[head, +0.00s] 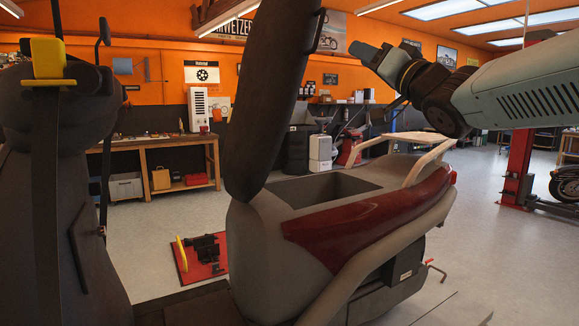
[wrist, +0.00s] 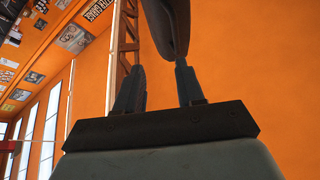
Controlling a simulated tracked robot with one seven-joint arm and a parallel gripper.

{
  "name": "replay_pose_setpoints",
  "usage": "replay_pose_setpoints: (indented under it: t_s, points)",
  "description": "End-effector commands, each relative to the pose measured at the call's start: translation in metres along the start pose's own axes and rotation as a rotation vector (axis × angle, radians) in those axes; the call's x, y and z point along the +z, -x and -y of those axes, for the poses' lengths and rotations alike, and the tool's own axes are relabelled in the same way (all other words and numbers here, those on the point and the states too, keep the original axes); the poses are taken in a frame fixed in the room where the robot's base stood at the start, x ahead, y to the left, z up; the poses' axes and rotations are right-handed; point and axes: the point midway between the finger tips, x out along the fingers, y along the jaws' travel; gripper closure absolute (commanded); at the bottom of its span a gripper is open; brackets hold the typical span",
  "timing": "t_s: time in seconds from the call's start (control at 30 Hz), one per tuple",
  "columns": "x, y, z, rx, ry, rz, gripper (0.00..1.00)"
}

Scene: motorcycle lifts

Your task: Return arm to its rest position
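My gripper (head: 370,58) is raised above the rear of a scooter (head: 265,245), to the right of its upright dark seat (head: 275,90) in the head view. In the wrist view my gripper (wrist: 159,66) has its two fingers spread apart, with orange wall showing between them. The seat's dark edge (wrist: 168,25) shows beyond the fingers, overlapping the right fingertip in the picture. I cannot tell the exact distance, but nothing appears held. The scooter's storage compartment (head: 325,187) is open below the seat. My arm reaches in from the right.
The scooter's pale rear rail (head: 432,158) lies below my arm. A red lift post (head: 520,165) stands at right. A workbench (head: 150,145) runs along the back left wall. A red plate with a dark device (head: 203,258) lies on the floor. Open floor shows at right.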

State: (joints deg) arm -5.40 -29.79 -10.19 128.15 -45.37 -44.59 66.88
Motion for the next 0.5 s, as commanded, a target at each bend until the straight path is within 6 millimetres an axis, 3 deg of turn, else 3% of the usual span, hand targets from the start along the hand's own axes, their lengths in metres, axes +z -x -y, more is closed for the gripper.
replay_pose_setpoints:
  t_s: [0.27, 0.5]
  points:
    - [0.033, 0.033, -0.053, 0.346, 0.11, 0.115, 0.62]
    - [0.087, 0.095, -0.091, 0.644, 0.185, 0.379, 0.62]
